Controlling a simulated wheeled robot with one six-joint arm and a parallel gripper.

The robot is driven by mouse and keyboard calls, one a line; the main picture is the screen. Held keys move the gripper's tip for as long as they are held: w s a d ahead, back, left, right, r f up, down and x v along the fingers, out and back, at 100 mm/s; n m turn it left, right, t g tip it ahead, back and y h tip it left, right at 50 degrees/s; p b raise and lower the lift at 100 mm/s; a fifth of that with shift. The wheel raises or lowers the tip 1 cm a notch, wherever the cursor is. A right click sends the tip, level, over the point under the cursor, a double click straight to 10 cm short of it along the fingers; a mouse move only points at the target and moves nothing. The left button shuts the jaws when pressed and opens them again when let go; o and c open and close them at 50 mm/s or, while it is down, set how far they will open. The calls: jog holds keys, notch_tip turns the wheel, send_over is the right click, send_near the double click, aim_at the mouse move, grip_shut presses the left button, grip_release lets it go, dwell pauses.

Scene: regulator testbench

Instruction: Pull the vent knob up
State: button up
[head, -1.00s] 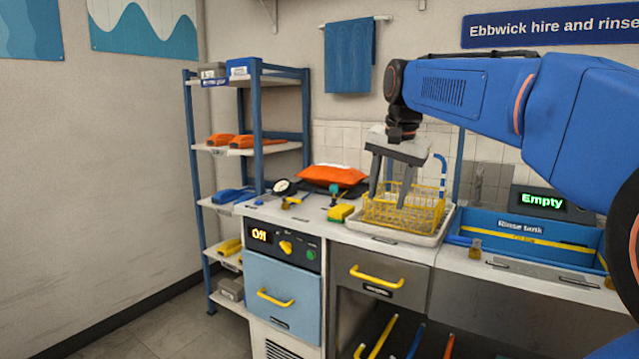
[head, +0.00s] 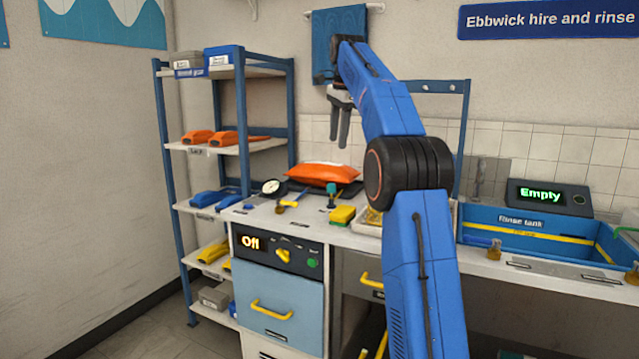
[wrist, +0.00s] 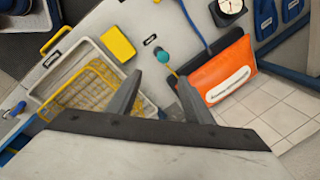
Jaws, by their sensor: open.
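In the wrist view the teal knob (wrist: 162,57) shows just beyond the gap between the fingers. My gripper (head: 338,142) is open and empty, fingers pointing down. It is in the air above the counter, clear of the knob.
The orange cushion (head: 322,174) lies behind the knob. A round gauge (head: 271,187) is to the left and a yellow sponge (head: 342,215) is close on the right. The yellow wire basket (wrist: 75,100) is mostly hidden behind my arm in the head view. A blue rinse tank (head: 530,238) is at right.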

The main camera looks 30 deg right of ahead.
jog(key=x, duration=1.7)
jog(key=shift+w+f, duration=0.25)
jog(key=shift+w, duration=0.2)
jog(key=shift+c, duration=0.4)
grip_shut()
jog(key=shift+w+v, duration=0.2)
jog(key=shift+v, duration=0.6)
jog(key=shift+w+v, duration=0.15)
jog(key=shift+v, duration=0.7)
jog(key=shift+o, duration=0.4)
grip_release()
jog(key=shift+r, duration=0.15)
jog(key=v, duration=1.7)
jog(key=shift+d, duration=0.15)
